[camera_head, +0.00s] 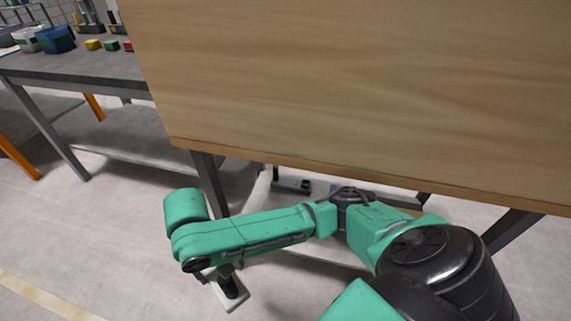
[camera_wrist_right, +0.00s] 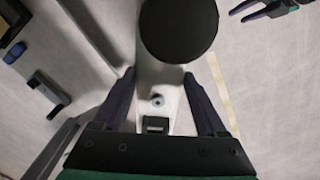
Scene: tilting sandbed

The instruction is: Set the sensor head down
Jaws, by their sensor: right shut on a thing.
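The sensor head (camera_head: 231,299) appears to be the pale, flat bar with a black round part on it, low at the left of the head view. In the right wrist view the pale bar (camera_wrist_right: 158,122) lies between my right gripper's fingers (camera_wrist_right: 158,76), and the black disc (camera_wrist_right: 178,28) is beyond the fingertips. My right gripper (camera_head: 216,274) is shut on it, above the floor beside the wooden bench; the wrist partly hides it in the head view. My left gripper (camera_wrist_right: 264,9) shows only at the wrist view's top right corner, its fingers apart and empty.
The wooden bench top (camera_head: 350,80) fills the upper head view. Its lower shelf (camera_head: 270,204) holds a dark device (camera_head: 291,184) and a small blue thing (camera_wrist_right: 14,52). A grey table (camera_head: 75,66) with bins stands at the back left. The floor at left is clear.

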